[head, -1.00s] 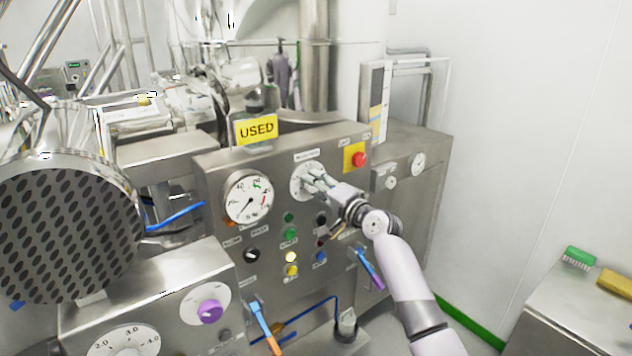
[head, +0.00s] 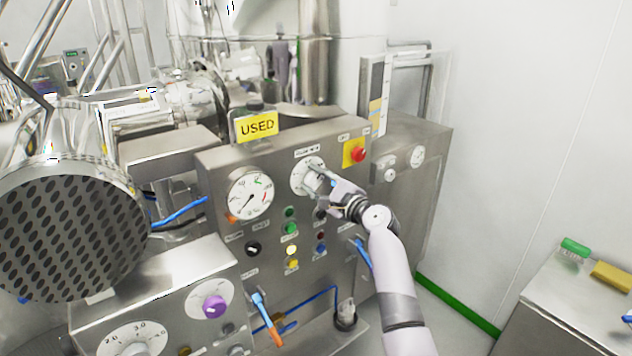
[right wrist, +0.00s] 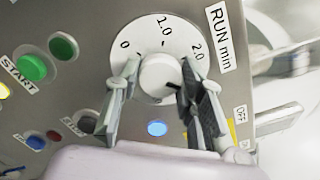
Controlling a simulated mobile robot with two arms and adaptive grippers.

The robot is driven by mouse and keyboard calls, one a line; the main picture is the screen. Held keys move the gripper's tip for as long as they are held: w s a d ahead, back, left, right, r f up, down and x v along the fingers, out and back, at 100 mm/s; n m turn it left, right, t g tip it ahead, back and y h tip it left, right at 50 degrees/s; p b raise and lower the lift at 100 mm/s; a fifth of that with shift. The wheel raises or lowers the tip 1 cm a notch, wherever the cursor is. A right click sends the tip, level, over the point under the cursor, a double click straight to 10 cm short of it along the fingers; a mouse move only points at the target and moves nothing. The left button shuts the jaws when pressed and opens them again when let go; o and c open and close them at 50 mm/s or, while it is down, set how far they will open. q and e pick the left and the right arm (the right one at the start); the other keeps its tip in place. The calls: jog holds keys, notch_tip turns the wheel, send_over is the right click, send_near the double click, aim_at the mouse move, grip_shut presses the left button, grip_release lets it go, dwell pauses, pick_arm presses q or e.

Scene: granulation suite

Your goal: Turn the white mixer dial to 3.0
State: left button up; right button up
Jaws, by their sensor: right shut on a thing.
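The white dial (head: 299,176) is a round white scale plate on the steel control panel, left of the red button. In the right wrist view its white knob (right wrist: 158,72) shows close up, with 0, 1.0 and 2.0 readable on the scale and a "RUN min" label beside it. A dark mark on the knob points to the lower right in that view, toward a finger. That part of the scale is hidden. My right gripper (head: 319,182) is shut on the knob, one finger on each side, as the right wrist view (right wrist: 160,92) shows. My left gripper is out of view.
A red button (head: 359,155) on a yellow plate sits right of the dial. A round gauge (head: 250,195) is to its left, and several coloured buttons are below. A purple knob (head: 213,306) and another numbered dial (head: 118,344) are on the nearer panel.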

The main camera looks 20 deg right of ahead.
jog(key=shift+m, duration=1.2)
jog(key=o, duration=1.1)
jog(key=shift+o, duration=0.2)
jog(key=shift+s+d, duration=0.1)
jog(key=v, duration=1.2)
